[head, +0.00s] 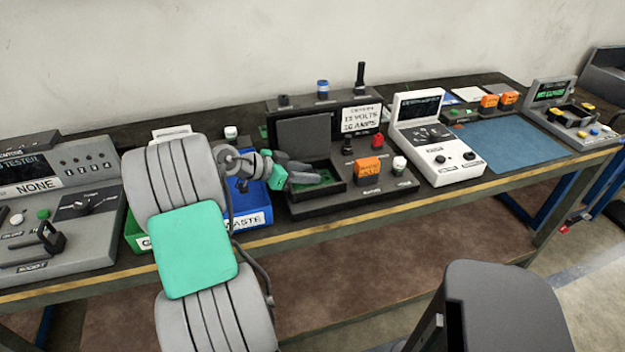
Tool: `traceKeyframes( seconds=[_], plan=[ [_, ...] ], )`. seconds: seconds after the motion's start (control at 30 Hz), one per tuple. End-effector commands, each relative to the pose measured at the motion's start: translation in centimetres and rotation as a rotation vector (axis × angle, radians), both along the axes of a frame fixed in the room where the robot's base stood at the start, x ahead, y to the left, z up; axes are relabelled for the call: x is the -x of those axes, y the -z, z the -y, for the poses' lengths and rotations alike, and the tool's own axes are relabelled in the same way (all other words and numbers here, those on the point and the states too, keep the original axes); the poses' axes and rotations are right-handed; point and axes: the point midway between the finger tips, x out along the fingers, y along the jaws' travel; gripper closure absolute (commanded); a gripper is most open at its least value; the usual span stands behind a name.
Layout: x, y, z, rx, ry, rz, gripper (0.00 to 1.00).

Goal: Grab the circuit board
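A green circuit board (326,178) lies in the open black bay of the dark tester in the middle of the bench. Its left part is hidden by my gripper and the bay wall. My gripper (312,173) reaches in from the left, with its grey fingers over the left side of the bay. The fingers look spread apart, with nothing visible between them. Whether a fingertip touches the board is too small to tell.
The tester's raised lid (303,138) stands behind my gripper. An orange block (368,169) and a red knob (377,141) are to the right. Blue (258,200) and green (137,233) bins sit left, partly behind my arm. The blue mat (510,143) is clear.

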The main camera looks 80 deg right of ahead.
Motion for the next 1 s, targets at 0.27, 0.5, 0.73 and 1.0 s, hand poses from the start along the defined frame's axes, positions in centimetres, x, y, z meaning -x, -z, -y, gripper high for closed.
traceKeyframes(
  seconds=[0.27, 0.5, 0.73, 1.0],
  plan=[
    [0.0, 0.0, 0.0, 0.000, 0.000, 0.000, 0.90],
    [0.0, 0.0, 0.0, 0.000, 0.000, 0.000, 1.00],
    [0.0, 0.0, 0.0, 0.000, 0.000, 0.000, 1.00],
    [0.0, -1.5, 0.1, 0.004, -0.001, 0.003, 1.00]
  ],
)
